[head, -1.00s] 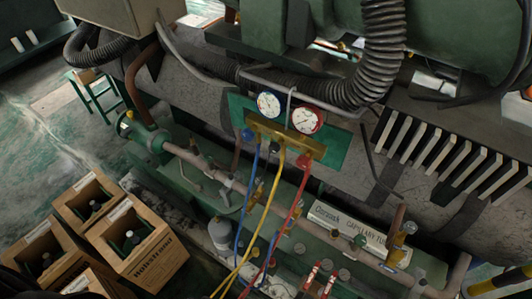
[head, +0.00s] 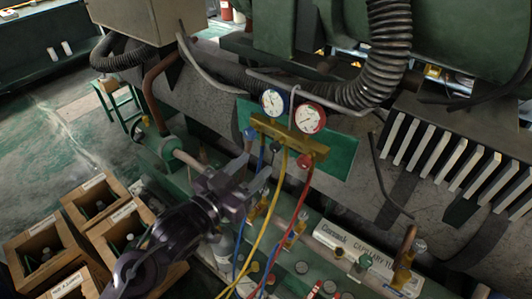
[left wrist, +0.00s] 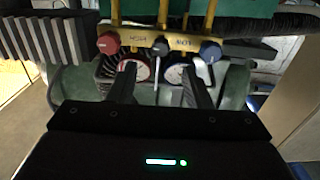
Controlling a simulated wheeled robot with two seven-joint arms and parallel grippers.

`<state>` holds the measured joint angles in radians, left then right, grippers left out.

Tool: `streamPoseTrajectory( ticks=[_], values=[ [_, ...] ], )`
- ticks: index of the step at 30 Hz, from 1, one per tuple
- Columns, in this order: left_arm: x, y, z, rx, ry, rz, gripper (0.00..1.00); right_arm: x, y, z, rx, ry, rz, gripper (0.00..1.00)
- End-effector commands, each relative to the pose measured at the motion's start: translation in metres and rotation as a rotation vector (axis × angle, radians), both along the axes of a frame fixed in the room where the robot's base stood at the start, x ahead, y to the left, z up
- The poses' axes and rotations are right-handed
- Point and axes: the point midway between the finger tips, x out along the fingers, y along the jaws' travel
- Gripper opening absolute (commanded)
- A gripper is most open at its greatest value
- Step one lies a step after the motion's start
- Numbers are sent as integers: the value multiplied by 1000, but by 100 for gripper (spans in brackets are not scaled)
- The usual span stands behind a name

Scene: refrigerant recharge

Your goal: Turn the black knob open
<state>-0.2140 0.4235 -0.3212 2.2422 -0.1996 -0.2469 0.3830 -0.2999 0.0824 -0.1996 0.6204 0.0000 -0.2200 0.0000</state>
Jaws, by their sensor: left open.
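The black knob (left wrist: 160,47) sits at the middle of the brass manifold (head: 290,137), between the red knob (left wrist: 108,43) and the blue knob (left wrist: 210,51). In the head view the black knob is small and hard to make out on the manifold's lower edge. My left gripper (head: 252,178) is open and empty, below and in front of the manifold. In the left wrist view its two fingers (left wrist: 160,75) point toward the manifold, one on each side of the black knob's line, apart from it. My right gripper is not in view.
Two round gauges (head: 310,118) sit above the manifold on a green plate (head: 340,155). Blue, yellow (head: 270,215) and red hoses hang from it, close to my left gripper. Open wooden boxes (head: 90,192) stand at lower left. A thick corrugated hose (head: 388,50) runs above.

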Motion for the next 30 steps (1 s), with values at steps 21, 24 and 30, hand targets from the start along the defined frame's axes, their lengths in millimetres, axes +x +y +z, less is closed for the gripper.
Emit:
streamPoseTrajectory(
  ticks=[21, 24, 30],
  values=[
    [57, -42, -1, 2, 1, 1, 45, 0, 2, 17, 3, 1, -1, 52],
    [57, -42, -1, 2, 1, 1, 45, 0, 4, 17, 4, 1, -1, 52],
    [57, -41, -1, 2, 1, 1, 19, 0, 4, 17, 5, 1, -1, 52]
  ],
)
